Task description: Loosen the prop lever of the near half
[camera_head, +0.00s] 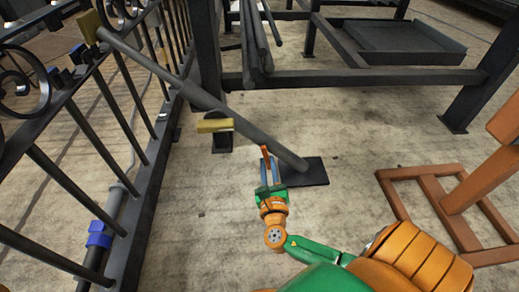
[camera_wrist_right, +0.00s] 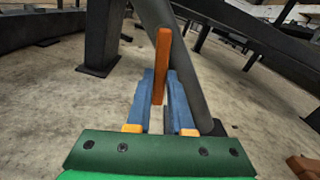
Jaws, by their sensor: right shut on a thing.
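The prop is a long dark grey tube (camera_head: 212,105) that slants from the top of the gate's near half (camera_head: 130,130) down to a dark base plate (camera_head: 310,175) on the floor. It also shows in the right wrist view (camera_wrist_right: 190,75). An orange-brown lever (camera_head: 265,154) stands upright beside the tube's lower part; it shows in the right wrist view (camera_wrist_right: 162,62) too. My right gripper (camera_head: 268,166) is shut on the lever, with its blue fingers either side of the lever's lower part. The lever's joint to the prop is hidden. My left gripper is out of view.
A yellow block (camera_head: 215,126) sits on a short dark post behind the tube. A dark metal rack (camera_head: 350,78) with a tray stands at the back. An orange-brown frame (camera_head: 440,200) stands at right. The floor around the base plate is clear.

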